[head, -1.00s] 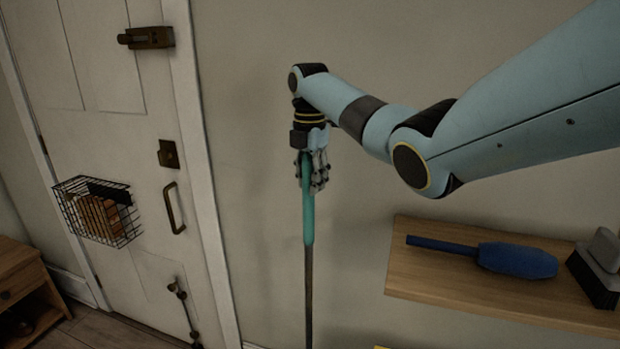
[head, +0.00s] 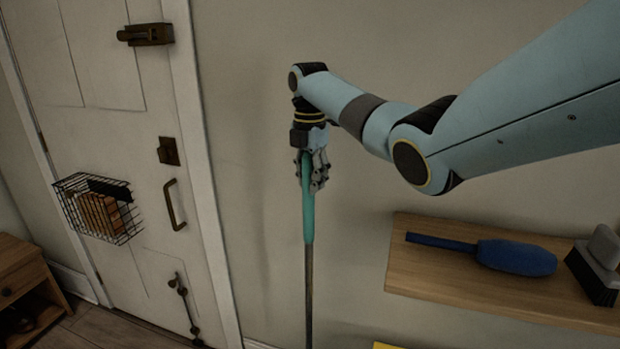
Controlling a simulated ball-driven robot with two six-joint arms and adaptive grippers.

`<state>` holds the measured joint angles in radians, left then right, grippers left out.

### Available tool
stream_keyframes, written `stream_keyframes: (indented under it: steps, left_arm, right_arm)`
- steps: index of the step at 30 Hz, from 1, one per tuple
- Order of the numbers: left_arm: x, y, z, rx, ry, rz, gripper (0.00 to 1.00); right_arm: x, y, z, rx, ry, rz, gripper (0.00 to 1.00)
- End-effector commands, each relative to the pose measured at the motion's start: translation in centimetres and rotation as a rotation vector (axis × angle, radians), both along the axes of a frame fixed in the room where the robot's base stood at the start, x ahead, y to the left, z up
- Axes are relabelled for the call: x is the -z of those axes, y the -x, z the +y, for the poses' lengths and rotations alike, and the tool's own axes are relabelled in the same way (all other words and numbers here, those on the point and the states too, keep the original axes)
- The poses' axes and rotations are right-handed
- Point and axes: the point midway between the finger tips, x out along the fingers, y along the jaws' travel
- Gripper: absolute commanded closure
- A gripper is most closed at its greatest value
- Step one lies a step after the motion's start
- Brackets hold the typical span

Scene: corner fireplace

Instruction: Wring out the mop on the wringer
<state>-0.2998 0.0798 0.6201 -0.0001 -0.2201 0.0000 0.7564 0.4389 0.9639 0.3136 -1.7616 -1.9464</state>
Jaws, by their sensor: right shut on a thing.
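The mop handle (head: 308,222) stands close to upright in the middle of the head view. It has a teal grip at the top and a thin grey shaft below that runs out of the bottom of the picture. My right gripper (head: 312,176) is shut on the upper part of the teal grip, pointing down. The mop head is out of view below. A small yellow edge (head: 392,346) shows at the bottom; I cannot tell whether it belongs to the wringer. My left gripper is not in view.
A wooden shelf (head: 430,281) on the right holds a blue duster (head: 515,257) and a grey brush (head: 597,268). On the left are a white door (head: 110,130) with a wire basket (head: 98,208) and a low wooden cabinet (head: 18,265). The wall behind the handle is clear.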

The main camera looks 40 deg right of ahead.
Motion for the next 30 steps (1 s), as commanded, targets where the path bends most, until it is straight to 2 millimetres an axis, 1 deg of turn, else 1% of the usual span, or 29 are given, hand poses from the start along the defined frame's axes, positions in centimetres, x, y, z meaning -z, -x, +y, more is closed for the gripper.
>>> stream_keyframes:
  steps: [1, 7, 16, 30]
  left_arm:
    - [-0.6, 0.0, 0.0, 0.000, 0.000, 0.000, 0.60]
    - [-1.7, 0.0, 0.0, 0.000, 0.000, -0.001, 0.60]
    - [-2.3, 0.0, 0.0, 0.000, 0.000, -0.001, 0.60]
    - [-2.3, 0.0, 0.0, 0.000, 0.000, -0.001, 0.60]
  right_arm:
    - [-0.4, 0.1, 0.0, 0.000, -0.002, 0.002, 1.00]
    - [-1.3, 0.0, 0.1, 0.000, -0.002, 0.002, 1.00]
    - [-2.8, 0.0, 0.0, 0.000, -0.001, 0.000, 1.00]
    - [-2.9, 0.0, 0.0, 0.000, 0.000, -0.001, 1.00]
